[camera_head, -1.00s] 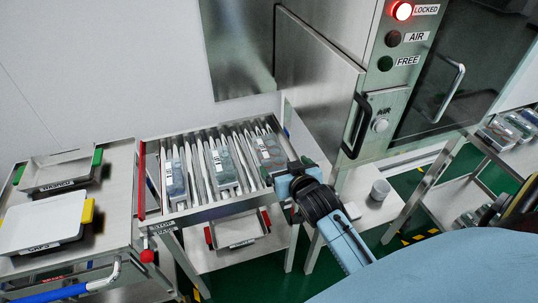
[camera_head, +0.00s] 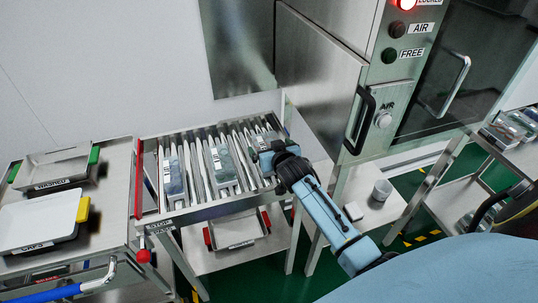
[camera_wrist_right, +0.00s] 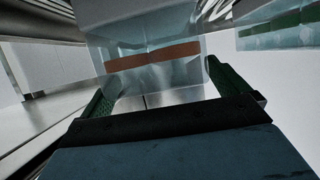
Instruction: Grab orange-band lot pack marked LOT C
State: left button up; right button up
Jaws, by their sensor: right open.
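Three clear lot packs lie on the roller rack: a left pack (camera_head: 174,177), a middle pack (camera_head: 222,164) and a right pack (camera_head: 265,137). My right gripper (camera_head: 262,152) is over the right pack and hides much of it. In the right wrist view, a clear pack with an orange band (camera_wrist_right: 152,57) lies just ahead of my open right gripper (camera_wrist_right: 158,78), its near part between the two green-padded fingers. I cannot read a lot mark on it. A pack with a green band (camera_wrist_right: 285,25) shows at upper right. My left gripper is not in view.
The roller rack (camera_head: 164,216) has a red bar at its left end. The steel washer door (camera_head: 318,75) stands close to the right of the packs. A side table (camera_head: 112,190) with trays is at left. A red lamp (camera_head: 404,4) is lit.

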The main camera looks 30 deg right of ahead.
jog(key=shift+w+f, duration=0.1)
jog(key=shift+w, duration=0.1)
jog(key=c, duration=1.2)
